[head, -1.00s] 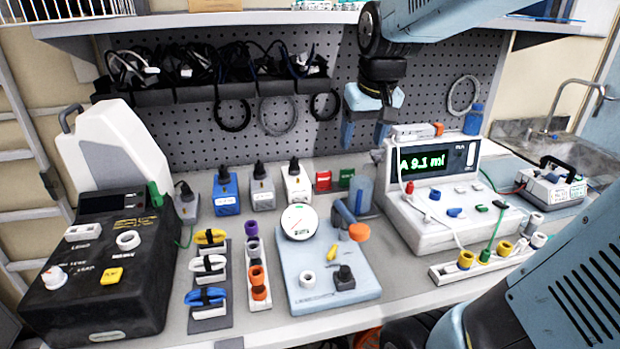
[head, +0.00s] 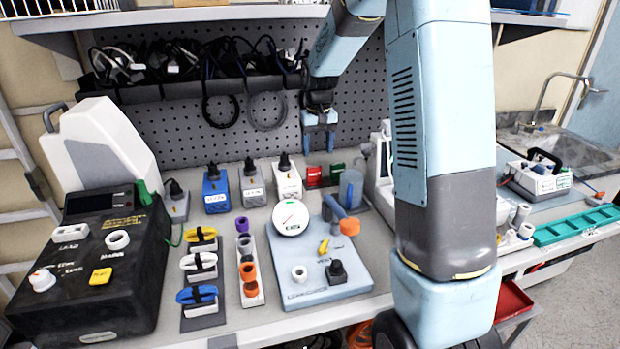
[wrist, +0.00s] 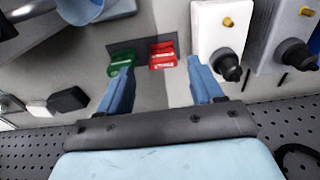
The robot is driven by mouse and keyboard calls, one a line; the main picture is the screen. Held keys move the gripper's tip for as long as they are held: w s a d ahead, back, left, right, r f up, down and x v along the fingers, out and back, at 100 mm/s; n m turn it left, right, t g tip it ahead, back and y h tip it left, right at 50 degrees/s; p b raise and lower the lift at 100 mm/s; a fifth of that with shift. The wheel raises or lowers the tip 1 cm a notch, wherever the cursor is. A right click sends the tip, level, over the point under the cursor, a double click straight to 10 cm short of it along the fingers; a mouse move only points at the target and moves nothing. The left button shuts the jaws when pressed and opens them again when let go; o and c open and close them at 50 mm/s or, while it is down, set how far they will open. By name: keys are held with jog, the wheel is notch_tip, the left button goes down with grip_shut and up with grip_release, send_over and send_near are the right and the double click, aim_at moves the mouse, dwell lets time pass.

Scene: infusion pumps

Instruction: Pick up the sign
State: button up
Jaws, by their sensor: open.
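Two small signs stand side by side at the back of the bench, a red sign (head: 314,177) and a green sign (head: 337,170). In the wrist view the green sign (wrist: 121,60) is by my left finger's tip, and the red sign (wrist: 163,55) lies between the lines of the two fingers. My gripper (head: 320,148) is open and empty, pointing down just above the signs. Its two blue fingers also show in the wrist view (wrist: 161,66). I cannot tell whether the left finger touches the green sign.
A white boxed unit with a black knob (head: 287,181) stands close left of the red sign. A blue-grey cylinder (head: 351,188) is in front of the green sign. The pegboard (head: 180,130) rises behind. My arm hides most of the white pump (head: 382,165).

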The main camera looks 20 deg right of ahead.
aim_at(314, 167)
jog(key=shift+g, duration=0.3)
jog(key=w+f, duration=0.1)
jog(key=f, duration=0.1)
jog(key=w+f, duration=0.2)
jog(key=shift+w+f, duration=0.1)
jog(key=shift+f, duration=0.15)
jog(key=shift+w+f, duration=0.2)
jog(key=shift+f, duration=1.7)
jog(key=shift+w+f, duration=0.15)
jog(key=shift+f, duration=1.7)
jog(key=c, duration=0.8)
